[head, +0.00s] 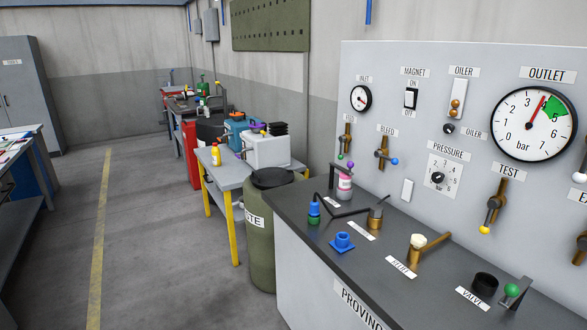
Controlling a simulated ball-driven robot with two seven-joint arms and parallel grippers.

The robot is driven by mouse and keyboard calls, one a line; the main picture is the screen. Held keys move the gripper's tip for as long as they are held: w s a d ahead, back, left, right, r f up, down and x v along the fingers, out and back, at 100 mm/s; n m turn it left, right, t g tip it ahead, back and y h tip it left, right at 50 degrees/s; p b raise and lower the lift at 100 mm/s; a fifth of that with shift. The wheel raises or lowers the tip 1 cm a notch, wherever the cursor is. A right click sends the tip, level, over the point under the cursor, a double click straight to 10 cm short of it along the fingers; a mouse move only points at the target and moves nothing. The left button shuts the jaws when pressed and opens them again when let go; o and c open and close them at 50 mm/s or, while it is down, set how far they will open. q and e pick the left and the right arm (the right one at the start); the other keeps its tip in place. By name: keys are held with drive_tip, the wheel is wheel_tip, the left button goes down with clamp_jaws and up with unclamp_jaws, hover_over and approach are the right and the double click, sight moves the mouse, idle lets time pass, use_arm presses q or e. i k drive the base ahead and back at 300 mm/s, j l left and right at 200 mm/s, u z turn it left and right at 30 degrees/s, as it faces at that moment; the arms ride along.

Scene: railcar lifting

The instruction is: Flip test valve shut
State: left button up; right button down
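The test valve (494,204) is on the upright grey panel at the right of the head view, under the label TEST (508,171). It is a brass fitting with a grey hub. Its lever points down and ends in a yellow knob (485,229). I cannot tell from this angle whether the valve is open or shut. Above it, the large outlet gauge (532,125) has a red needle pointing up and slightly right, near 4 and close to the green band. Neither of my grippers is in view.
The bleed valve (382,153) with a blue knob sits left on the panel. The dark bench top (330,228) below carries a pink bottle (345,186), brass fittings and a green-knobbed clamp (512,290). A green waste bin (262,235) stands left of it. Floor further left is clear.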

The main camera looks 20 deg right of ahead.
sight(493, 204)
drive_tip(key=i+j+z, duration=0.15)
drive_tip(key=i+z, duration=0.25)
drive_tip(key=i+j+z, duration=0.25)
drive_tip(key=z, duration=0.15)
drive_tip(key=i+j+z, duration=0.25)
drive_tip(key=j+z, duration=0.15)
drive_tip(key=i+j+z, duration=0.25)
drive_tip(key=j+z, duration=0.15)
